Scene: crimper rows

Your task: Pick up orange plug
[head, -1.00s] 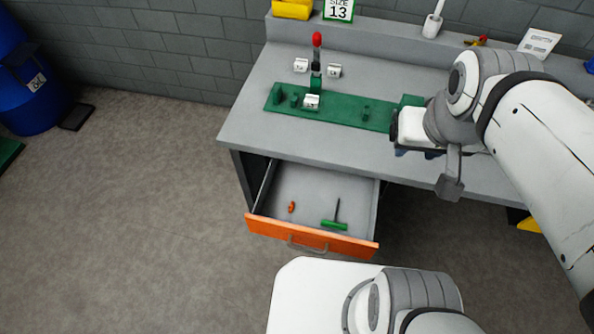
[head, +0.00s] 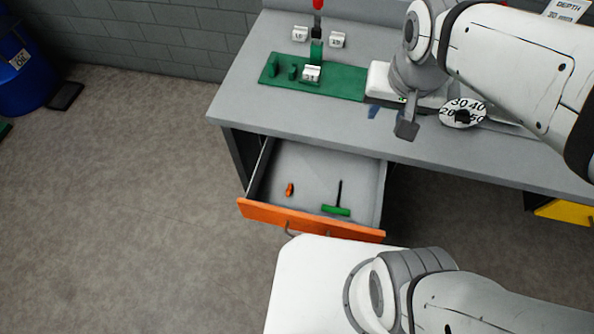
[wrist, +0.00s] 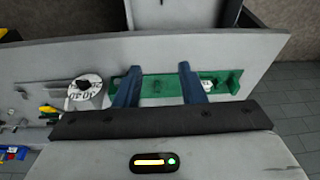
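The orange plug (head: 290,189) is a small piece lying on the floor of the open drawer (head: 315,170), left of centre. A green T-handled tool (head: 337,208) lies to its right in the same drawer. My gripper (head: 385,112) is above the bench top, to the right of and beyond the drawer, apart from the plug. In the wrist view my gripper (wrist: 160,84) shows two blue fingers spread apart with nothing between them. I cannot make out the plug in the wrist view.
The drawer's orange front (head: 310,221) sticks out below the bench (head: 235,105). A green fixture plate (head: 330,82) with a red-topped lever and white numbered blocks stands on the bench. A numbered dial (head: 462,113) is to the right. A blue barrel (head: 25,75) stands far left.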

